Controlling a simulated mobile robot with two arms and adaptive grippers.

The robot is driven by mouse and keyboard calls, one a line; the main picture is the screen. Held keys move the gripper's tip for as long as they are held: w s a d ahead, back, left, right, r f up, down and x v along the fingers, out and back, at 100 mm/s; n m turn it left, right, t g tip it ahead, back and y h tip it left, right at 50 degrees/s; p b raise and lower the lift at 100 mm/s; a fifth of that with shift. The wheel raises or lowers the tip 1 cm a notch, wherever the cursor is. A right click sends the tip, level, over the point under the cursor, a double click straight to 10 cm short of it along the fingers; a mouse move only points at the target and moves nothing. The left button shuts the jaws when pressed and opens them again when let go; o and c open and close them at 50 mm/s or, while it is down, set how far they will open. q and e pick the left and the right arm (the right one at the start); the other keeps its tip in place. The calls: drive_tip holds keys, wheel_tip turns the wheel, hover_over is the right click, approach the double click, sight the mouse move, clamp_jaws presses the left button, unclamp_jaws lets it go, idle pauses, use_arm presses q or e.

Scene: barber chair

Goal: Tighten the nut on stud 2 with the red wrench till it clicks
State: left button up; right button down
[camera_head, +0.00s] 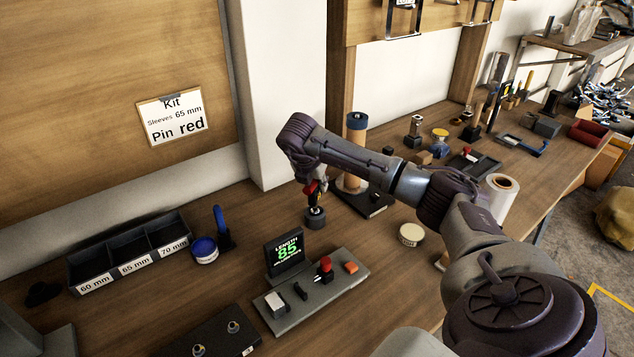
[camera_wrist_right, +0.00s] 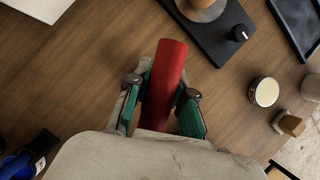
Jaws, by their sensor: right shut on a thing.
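My right gripper (camera_head: 313,190) is shut on a red handle, which I take to be the red wrench (camera_wrist_right: 167,70). In the right wrist view the red cylinder sits between both fingers. In the head view a dark round piece (camera_head: 315,218) shows directly below the gripper; I cannot tell if it is the tool's end or a stand. A dark board (camera_head: 215,335) at the bottom edge carries small metal studs (camera_head: 233,327), apart from my gripper. Its number labels are unreadable, so I cannot tell which is stud 2. My left gripper is out of view.
A grey panel (camera_head: 335,295) with a red knob and a display (camera_head: 288,252) reading 85 stands between gripper and board. A sleeve bin (camera_head: 130,257), blue tape (camera_head: 204,250) and a black base with a post (camera_head: 368,205) are nearby. A cream-topped tin (camera_head: 411,234) stands right.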

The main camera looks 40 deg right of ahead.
drive_tip(key=shift+f, duration=0.35)
drive_tip(key=c, duration=0.9)
unclamp_jaws()
drive_tip(key=v, duration=1.2)
drive_tip(key=shift+r, duration=0.15)
